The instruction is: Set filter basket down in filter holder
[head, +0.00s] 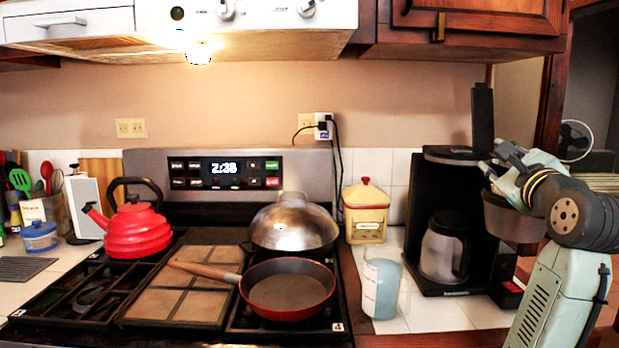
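The black coffee maker (420,190) stands on the counter at the right, with its lid (482,115) raised upright. A dark grey, bowl-shaped part (513,222) sits at its right side, above the counter. I cannot tell whether this is the filter holder or the filter basket. My gripper (492,172) is just above this part's rim, reaching in from the right with its fingers pointing left. The fingers overlap the rim and hide the inside. Whether they are open or shut on something is not clear.
The stove holds a red kettle (135,232), a red pan (288,288) and a domed metal lid (293,226). White counter shows in front of the coffee maker.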

